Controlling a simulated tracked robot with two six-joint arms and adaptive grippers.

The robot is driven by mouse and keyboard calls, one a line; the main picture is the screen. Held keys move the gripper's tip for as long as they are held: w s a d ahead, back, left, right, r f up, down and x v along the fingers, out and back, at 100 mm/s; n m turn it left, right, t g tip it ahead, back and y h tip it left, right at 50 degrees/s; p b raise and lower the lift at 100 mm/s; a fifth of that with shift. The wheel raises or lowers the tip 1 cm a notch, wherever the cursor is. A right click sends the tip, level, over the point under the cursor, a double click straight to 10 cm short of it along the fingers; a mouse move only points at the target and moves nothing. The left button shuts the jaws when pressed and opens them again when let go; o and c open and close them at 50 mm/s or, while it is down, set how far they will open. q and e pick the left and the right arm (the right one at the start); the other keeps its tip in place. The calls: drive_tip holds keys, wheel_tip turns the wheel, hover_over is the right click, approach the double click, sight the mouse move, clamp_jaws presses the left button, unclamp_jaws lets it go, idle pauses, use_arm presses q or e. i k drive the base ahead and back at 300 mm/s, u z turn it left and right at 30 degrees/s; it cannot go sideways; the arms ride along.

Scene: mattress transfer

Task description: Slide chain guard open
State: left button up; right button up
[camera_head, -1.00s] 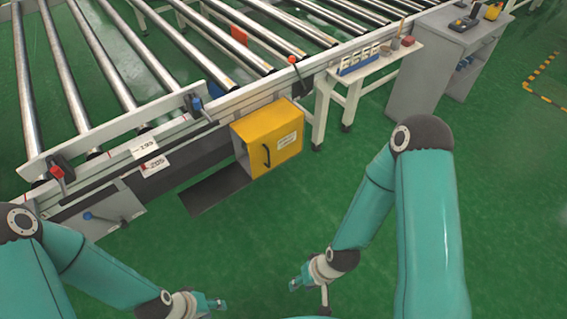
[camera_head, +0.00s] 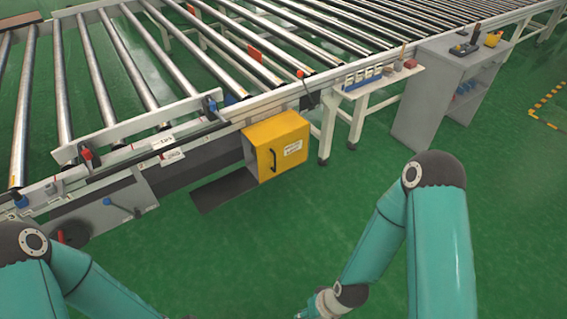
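The chain guard appears to be the yellow box-shaped cover (camera_head: 290,135) on the side of the conveyor. Its front has a dark handle (camera_head: 272,160) and a white label. A dark flat plate (camera_head: 224,188) lies low at its left. My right gripper (camera_head: 304,313) is only partly in view at the bottom edge, well below the guard and apart from it; its fingers are cut off. My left arm comes in at the lower left, and its gripper is below the picture. Neither visible arm touches the guard.
The roller conveyor (camera_head: 140,75) fills the back. A grey control box with a blue lever (camera_head: 115,205) is left of the guard. A small white table (camera_head: 375,82) and a grey cabinet (camera_head: 435,95) stand right. Green floor (camera_head: 235,250) in front is clear.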

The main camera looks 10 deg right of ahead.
sight(280, 141)
drive_tip(key=u, duration=0.15)
drive_tip(key=i, duration=0.9)
drive_tip(key=z, duration=0.1)
